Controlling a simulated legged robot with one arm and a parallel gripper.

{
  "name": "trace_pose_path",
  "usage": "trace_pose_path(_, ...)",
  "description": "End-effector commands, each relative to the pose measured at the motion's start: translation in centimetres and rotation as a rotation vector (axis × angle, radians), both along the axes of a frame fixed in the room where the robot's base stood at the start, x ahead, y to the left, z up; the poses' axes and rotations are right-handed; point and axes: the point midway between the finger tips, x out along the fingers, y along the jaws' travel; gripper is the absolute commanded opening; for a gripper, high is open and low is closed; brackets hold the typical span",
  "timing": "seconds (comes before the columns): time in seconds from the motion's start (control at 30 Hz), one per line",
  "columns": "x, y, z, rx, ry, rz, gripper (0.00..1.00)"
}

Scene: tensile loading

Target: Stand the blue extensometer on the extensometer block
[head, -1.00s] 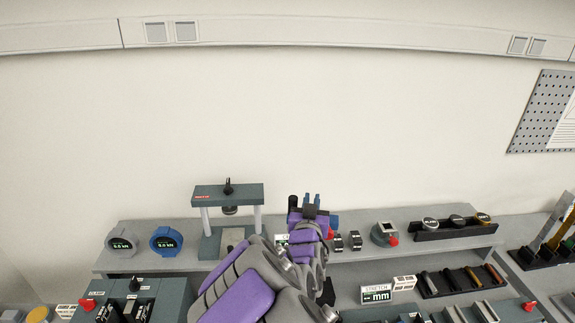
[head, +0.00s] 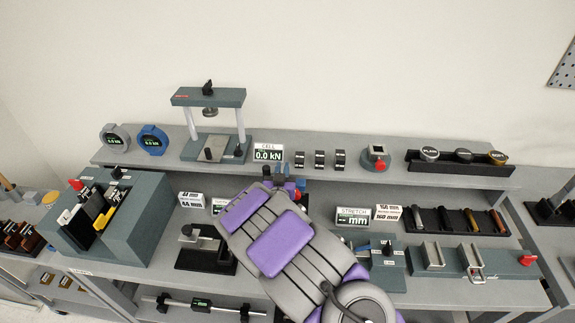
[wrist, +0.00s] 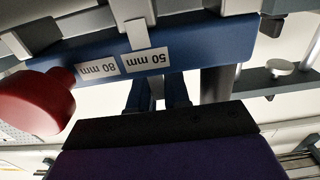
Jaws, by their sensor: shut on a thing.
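The blue extensometer (wrist: 200,50) fills the upper wrist view as a blue bar with 50 mm and 80 mm labels and a red knob. My gripper (wrist: 158,92) is shut on it. In the head view my gripper (head: 274,180) is in front of the bench, below the upper shelf. Only a small blue part of the extensometer (head: 301,182) shows there, beside the gripper; my arm hides the rest. I cannot tell for sure which fixture is the extensometer block; a black-based grey stand (head: 205,250) is left of my arm on the lower surface.
A loading frame (head: 208,97) and a CELL display (head: 268,152) stand on the upper shelf. A slotted block (head: 140,225) is at left. A STRETCH display (head: 352,217) and a specimen rack (head: 460,222) are at right. A grey-green fixture (head: 500,262) lies at front right.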

Motion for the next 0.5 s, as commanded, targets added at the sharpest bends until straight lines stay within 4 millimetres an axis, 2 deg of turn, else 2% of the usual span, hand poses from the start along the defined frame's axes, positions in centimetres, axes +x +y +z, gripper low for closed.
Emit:
trace_pose_path(0.27, 0.00, 0.78, -0.03, -0.005, -0.003, 0.003, 0.00)
trace_pose_path(0.5, -0.02, 0.05, -0.13, 0.002, -0.002, 0.001, 0.00)
